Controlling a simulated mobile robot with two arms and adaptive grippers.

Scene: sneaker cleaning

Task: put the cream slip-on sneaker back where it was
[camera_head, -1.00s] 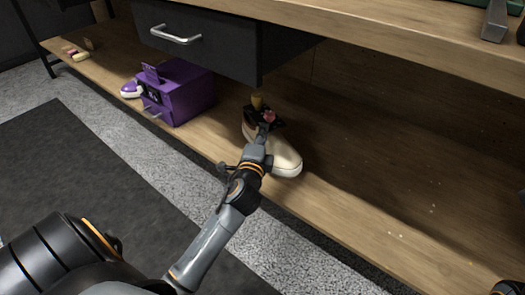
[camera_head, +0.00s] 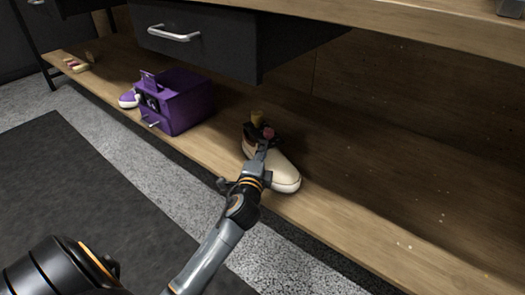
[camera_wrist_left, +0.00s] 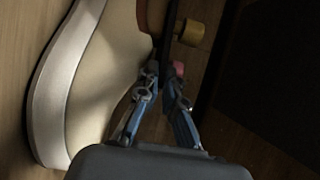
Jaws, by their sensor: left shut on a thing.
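The cream slip-on sneaker (camera_head: 283,176) is at the lower shelf (camera_head: 345,215), its toe toward the front edge. Whether its sole touches the shelf I cannot tell. My left gripper (camera_head: 264,150) is over the shoe's opening and shut on it. In the left wrist view the sneaker (camera_wrist_left: 95,75) fills the left side, pale sole rim outward. The left gripper's fingers (camera_wrist_left: 165,82) are at its dark collar edge; the exact contact is hard to see. My right gripper is not in view.
A purple box (camera_head: 180,105) stands left on the shelf, with a purple-and-white shoe (camera_head: 128,99) beside it. A dark drawer (camera_head: 200,40) hangs above.

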